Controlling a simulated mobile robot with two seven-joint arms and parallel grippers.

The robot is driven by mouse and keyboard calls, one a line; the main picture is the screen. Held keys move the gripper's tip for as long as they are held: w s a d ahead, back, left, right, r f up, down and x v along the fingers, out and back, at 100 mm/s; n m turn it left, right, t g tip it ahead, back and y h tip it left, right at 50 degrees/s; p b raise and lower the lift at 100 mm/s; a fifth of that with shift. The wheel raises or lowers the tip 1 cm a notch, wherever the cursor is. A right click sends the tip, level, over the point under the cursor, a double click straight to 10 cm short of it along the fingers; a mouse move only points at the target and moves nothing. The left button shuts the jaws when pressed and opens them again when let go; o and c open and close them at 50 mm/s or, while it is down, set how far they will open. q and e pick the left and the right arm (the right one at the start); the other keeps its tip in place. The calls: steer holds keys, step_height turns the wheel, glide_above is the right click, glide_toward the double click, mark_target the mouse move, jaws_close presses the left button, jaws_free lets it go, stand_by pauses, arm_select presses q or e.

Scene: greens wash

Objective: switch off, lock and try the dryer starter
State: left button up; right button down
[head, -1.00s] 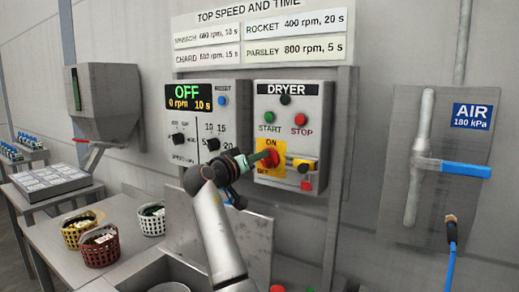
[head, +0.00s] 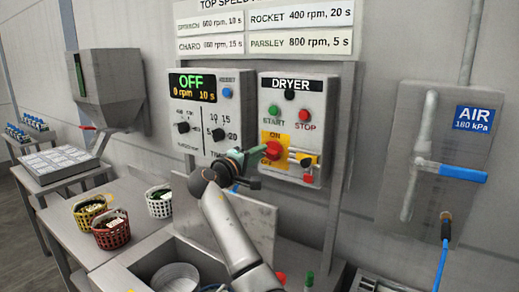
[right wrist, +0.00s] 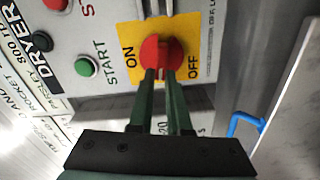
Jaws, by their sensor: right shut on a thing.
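The dryer starter (head: 297,88) is a grey box on the wall panel with a green START button (head: 273,111) and a red STOP button (head: 304,115). Its red rotary switch (head: 272,151) sits on a yellow plate marked ON and OFF. My right gripper (head: 247,158) reaches it from the left and is shut on the switch handle. The right wrist view shows both fingers (right wrist: 161,75) against the red switch (right wrist: 160,50). A yellow and black item with a red part (head: 307,177) hangs right of the switch; its details are too small to tell. My left gripper is not in view.
A control panel (head: 205,135) reading OFF and 0 rpm is left of the starter. An air pipe with a blue handle (head: 462,173) is on the right. Baskets (head: 112,233) stand on the bench, beside a sink (head: 150,262) below my right arm.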

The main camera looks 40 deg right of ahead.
steer(key=shift+f+n, duration=0.2)
steer(key=shift+n, duration=1)
steer(key=c, duration=0.9)
jaws_free()
steer(key=shift+o, duration=0.2)
steer(key=b+v, duration=0.3)
steer(key=v, duration=0.9)
steer(key=shift+a, duration=0.3)
